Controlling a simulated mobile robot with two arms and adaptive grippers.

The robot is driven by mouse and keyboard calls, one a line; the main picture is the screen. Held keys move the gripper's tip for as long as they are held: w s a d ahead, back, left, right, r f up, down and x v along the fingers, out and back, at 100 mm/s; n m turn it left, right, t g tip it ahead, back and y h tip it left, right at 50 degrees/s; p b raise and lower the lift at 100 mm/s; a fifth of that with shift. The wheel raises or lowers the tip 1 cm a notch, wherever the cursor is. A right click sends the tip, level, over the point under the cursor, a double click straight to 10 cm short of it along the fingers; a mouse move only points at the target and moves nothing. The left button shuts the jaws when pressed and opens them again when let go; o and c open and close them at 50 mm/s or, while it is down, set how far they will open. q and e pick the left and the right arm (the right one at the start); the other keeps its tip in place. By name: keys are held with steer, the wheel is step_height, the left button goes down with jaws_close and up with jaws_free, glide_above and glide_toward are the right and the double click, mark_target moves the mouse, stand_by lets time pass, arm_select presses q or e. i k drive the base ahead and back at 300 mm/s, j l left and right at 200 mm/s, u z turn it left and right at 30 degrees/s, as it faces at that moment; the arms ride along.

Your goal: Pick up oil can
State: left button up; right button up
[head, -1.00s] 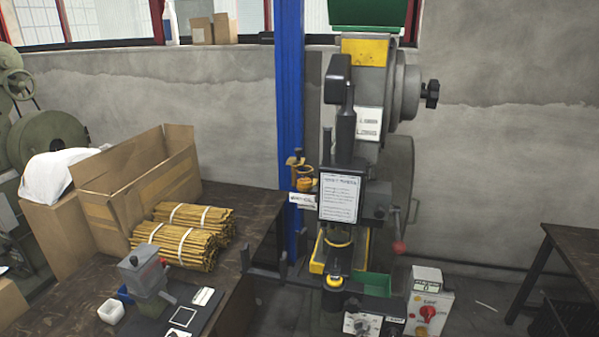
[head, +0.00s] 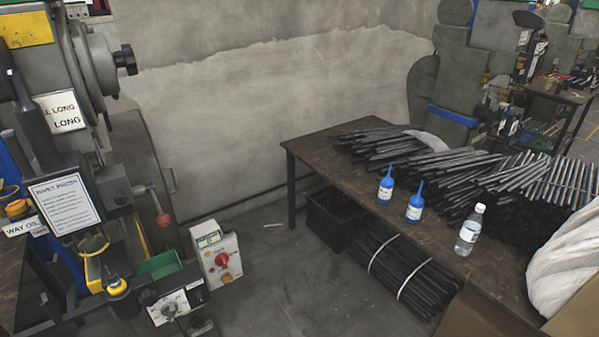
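A holder with a sign reading "WAY OIL" (head: 26,226) is at the left edge, beside the rivet press. An orange-yellow round item (head: 17,208) sits in it; I cannot tell whether it is the oil can. Two small blue bottles with thin nozzles, the left one (head: 386,188) and the right one (head: 414,206), stand upright on the dark table at right. I cannot tell if either is the oil can. Neither of my grippers is in view.
The dark table (head: 325,160) also bears bundles of black rods (head: 450,165), a clear bottle (head: 469,232) and a white bag (head: 570,265). A black crate (head: 335,220) and more rods lie below it. A control box (head: 217,256) stands by the press. Floor between is clear.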

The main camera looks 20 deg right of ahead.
mark_target(416, 205)
steer(key=z, duration=1.35)
steer(key=u, duration=2.35)
steer(key=z, duration=2.35)
steer(key=i+l+z, duration=0.1)
steer(key=i+l, duration=0.5)
steer(key=i, duration=0.3)
steer(key=i+l+z, duration=0.15)
steer(key=i+l, duration=0.15)
steer(key=i, duration=0.15)
